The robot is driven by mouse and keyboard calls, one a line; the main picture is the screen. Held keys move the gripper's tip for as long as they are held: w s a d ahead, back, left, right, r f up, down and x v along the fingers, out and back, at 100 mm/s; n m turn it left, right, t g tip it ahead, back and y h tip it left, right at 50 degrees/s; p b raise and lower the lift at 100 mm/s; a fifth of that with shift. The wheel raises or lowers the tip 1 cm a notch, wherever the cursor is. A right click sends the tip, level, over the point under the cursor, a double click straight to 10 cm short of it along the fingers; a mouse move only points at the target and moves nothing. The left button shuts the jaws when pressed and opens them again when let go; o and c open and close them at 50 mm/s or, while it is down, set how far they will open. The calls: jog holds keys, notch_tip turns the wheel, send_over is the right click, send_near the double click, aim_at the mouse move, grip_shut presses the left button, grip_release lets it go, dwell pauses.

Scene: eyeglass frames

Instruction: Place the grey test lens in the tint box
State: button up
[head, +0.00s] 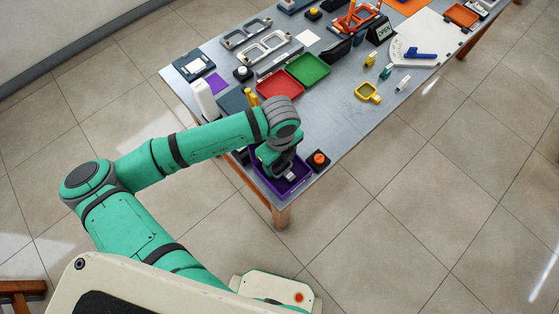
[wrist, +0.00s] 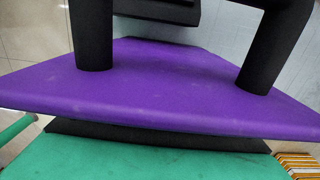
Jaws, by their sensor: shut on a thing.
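The purple open box (head: 304,184), which looks like the tint box, stands at the near corner of the table in the head view. My gripper (head: 283,172) is over it, pointing down, and hides much of its inside. A small grey piece (head: 290,178), which looks like the grey test lens, shows at the fingers, within the box's outline. I cannot tell whether it touches the floor of the box. In the wrist view my two black fingers (wrist: 180,78) stand apart against a broad purple surface (wrist: 170,95). The lens cannot be made out there.
An orange button on a black base (head: 318,160) stands close to the right of the purple box. Red (head: 282,87) and green (head: 308,69) trays lie farther back. A yellow-rimmed lens (head: 367,93) lies near the right edge. The table between them is clear.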

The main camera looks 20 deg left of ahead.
jog(key=shift+f, duration=0.1)
jog(key=o, duration=0.9)
jog(key=shift+c, duration=0.2)
